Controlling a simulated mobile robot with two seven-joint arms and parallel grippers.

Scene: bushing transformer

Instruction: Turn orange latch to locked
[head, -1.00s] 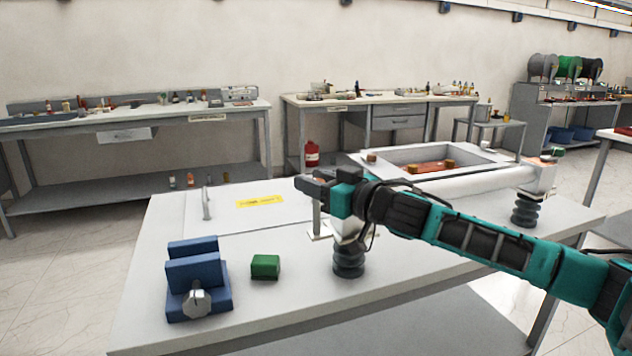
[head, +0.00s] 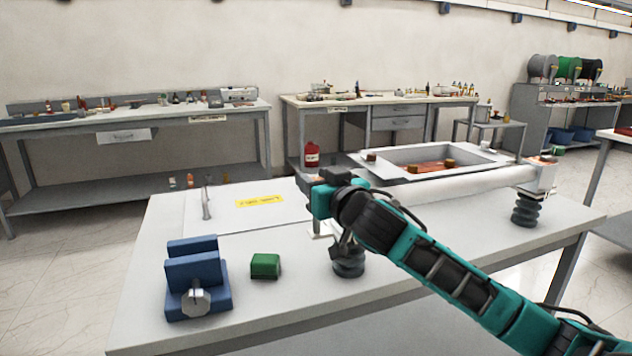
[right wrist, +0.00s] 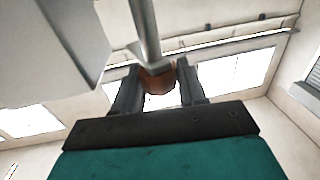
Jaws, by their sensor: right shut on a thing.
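My right gripper (head: 322,180) is at the front end of the white cylinder (head: 450,187) on the table, above a dark ribbed bushing (head: 348,262). In the right wrist view its two dark fingers (right wrist: 157,84) are shut on the orange latch (right wrist: 157,76), a rounded orange-brown piece. A grey rod (right wrist: 145,30) runs down in front of the latch. In the head view my gripper and wrist hide the latch, so its exact angle cannot be told. My left gripper is not in view.
A blue vise (head: 195,272) and a green block (head: 265,266) stand at the table's left front. A thin upright handle (head: 206,204) and a yellow label (head: 260,200) are behind them. A grey tray (head: 385,156) lies behind the cylinder. A second bushing (head: 525,212) is at right.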

